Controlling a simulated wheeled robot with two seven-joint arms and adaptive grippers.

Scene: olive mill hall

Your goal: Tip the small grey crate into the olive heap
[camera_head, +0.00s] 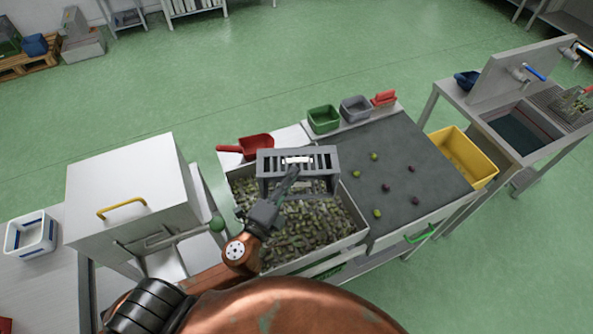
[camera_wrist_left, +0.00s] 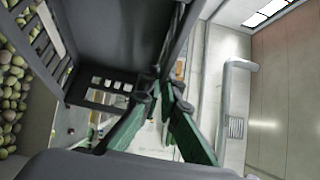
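The small grey crate (camera_head: 326,160), with slotted walls, is over the olive heap (camera_head: 300,228) at the back of its grey bin. Its slotted face is turned up towards my head, and I cannot tell its exact tilt. My left gripper (camera_head: 290,178) reaches up to it from the front. In the left wrist view the dark crate (camera_wrist_left: 110,35) fills the upper left, and the green-padded fingers (camera_wrist_left: 157,94) close in at its edge, apparently gripping it. Olives (camera_wrist_left: 12,85) show at the left edge there. Whether anything is left in the crate is hidden. My right gripper is out of view.
A red scoop (camera_head: 256,146) lies behind the bin. A dark sorting table (camera_head: 410,150) with several loose olives stands to the right, with green (camera_head: 323,118) and grey (camera_head: 355,108) tubs behind. A yellow crate (camera_head: 462,158) is farther right. A white box machine (camera_head: 125,190) stands left.

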